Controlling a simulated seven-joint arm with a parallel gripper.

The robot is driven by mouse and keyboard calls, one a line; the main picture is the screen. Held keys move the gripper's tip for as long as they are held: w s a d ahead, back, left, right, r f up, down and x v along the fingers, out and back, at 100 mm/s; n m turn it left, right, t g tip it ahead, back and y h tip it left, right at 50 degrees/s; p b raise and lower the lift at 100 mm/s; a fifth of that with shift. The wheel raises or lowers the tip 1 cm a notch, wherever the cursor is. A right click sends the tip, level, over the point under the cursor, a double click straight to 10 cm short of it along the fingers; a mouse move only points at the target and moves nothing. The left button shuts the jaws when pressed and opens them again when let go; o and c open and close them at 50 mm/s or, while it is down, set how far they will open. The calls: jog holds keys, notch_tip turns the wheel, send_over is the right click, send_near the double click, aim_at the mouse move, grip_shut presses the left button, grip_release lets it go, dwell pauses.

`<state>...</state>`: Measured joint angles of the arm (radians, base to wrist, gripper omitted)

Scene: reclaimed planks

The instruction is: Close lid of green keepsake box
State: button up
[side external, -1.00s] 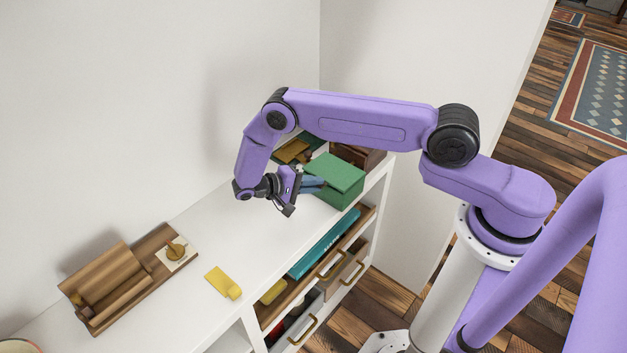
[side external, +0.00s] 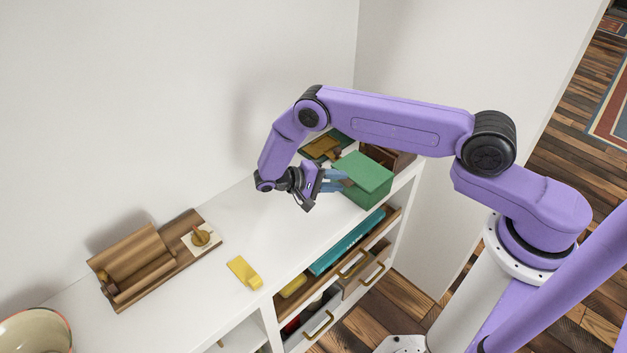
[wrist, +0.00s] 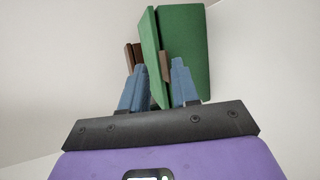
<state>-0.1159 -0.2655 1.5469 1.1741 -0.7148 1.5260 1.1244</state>
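The green keepsake box (side external: 369,190) stands on the white shelf top near its far right end. Its lid (side external: 362,170) lies over the body and looks down or nearly down; a small gap cannot be ruled out. In the wrist view, the box (wrist: 187,45) shows two green parts meeting along a seam, with a brown tab (wrist: 165,66) at its front. My gripper (side external: 340,181) is at the left face of the box with its blue fingers apart. In the wrist view, the gripper (wrist: 160,80) is open with nothing held. Whether a finger touches the box cannot be told.
A brown wooden item (side external: 386,154) stands behind the box, and a dark green flat item with a yellow piece (side external: 322,148) lies at the back. A wooden rack (side external: 140,262), a yellow block (side external: 243,272) and a bowl (side external: 35,332) are leftward. The shelf top between is clear.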

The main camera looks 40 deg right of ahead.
jog(key=v, duration=1)
jog(key=shift+a, duration=0.2)
jog(key=shift+r, duration=0.15)
jog(key=s+a+r+n+t+y, duration=0.25)
jog(key=s+r+n, duration=0.2)
jog(key=r, duration=0.45)
jog(key=s+a+r+n+t+y, duration=0.25)
jog(key=s+r+n+y, duration=0.2)
jog(key=r, duration=0.45)
jog(key=s+d+r+n+y, duration=0.2)
jog(key=s+d, duration=0.1)
jog(key=s, duration=0.5)
jog(key=s+d+r+n+y, duration=0.1)
jog(key=s+d+n+y, duration=0.1)
jog(key=s, duration=0.5)
jog(key=s+d+r+n+y, duration=0.2)
jog(key=s+d, duration=0.2)
jog(key=s, duration=0.4)
jog(key=shift+s+r+n+t, duration=0.3)
jog(key=shift+s+r+t, duration=0.05)
jog(key=shift+r+t, duration=0.05)
